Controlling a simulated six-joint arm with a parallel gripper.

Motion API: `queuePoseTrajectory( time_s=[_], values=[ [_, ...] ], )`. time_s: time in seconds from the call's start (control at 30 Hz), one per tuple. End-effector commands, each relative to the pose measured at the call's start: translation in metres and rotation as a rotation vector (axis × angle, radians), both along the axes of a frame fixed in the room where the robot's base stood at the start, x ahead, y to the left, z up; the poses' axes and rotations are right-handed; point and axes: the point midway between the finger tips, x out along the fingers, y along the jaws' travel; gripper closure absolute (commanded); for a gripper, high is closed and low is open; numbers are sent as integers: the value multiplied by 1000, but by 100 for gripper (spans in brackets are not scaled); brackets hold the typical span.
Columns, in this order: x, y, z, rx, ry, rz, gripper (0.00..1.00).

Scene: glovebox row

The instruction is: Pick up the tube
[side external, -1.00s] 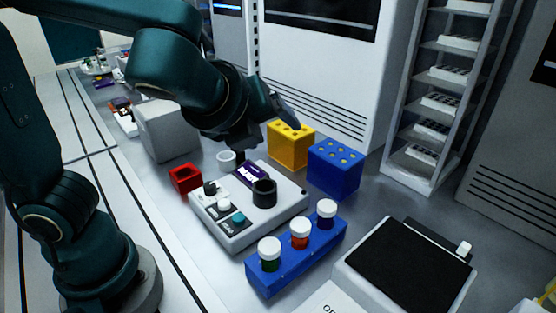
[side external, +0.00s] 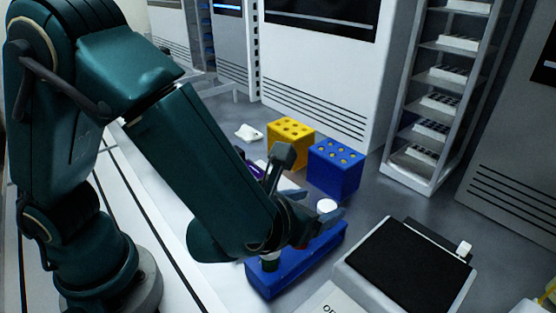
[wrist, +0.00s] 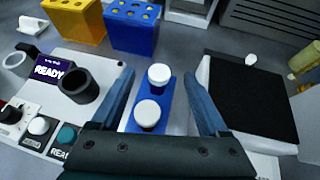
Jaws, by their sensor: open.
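A long blue rack (side external: 290,268) stands on the grey bench and holds white-capped tubes. In the wrist view, a far cap (wrist: 159,75) and a nearer cap (wrist: 148,113) stand upright in the rack (wrist: 167,95). My gripper (wrist: 158,76) is open above the rack, one blue finger on each side of the two caps. Nothing is seen held.
A white device with a READY screen (wrist: 50,70) and a black cylindrical holder (wrist: 76,86) is left of the rack. Yellow (side external: 291,138) and blue (side external: 334,168) blocks with holes stand behind. A black-topped instrument (side external: 408,262) is close on the right.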

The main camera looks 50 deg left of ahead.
Motion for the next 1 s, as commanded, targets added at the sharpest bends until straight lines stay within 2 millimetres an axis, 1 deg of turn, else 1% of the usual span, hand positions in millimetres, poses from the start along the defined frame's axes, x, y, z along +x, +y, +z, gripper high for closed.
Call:
queuePoseTrajectory(
  time_s=[0.03, 0.1, 0.27, 0.6, 0.73, 0.97, 1.0],
  values=[
    [0, 0, -9, 7, 3, -1, 22],
    [0, 0, -16, 4, 1, 0, 22],
    [3, 1, -24, -1, -1, 3, 22],
    [37, 8, -43, -4, 0, 6, 22],
    [43, 9, -46, -5, -1, 4, 22],
    [44, 9, -47, -4, -1, 2, 22],
    [44, 9, -47, -4, -1, 2, 26]
  ],
)
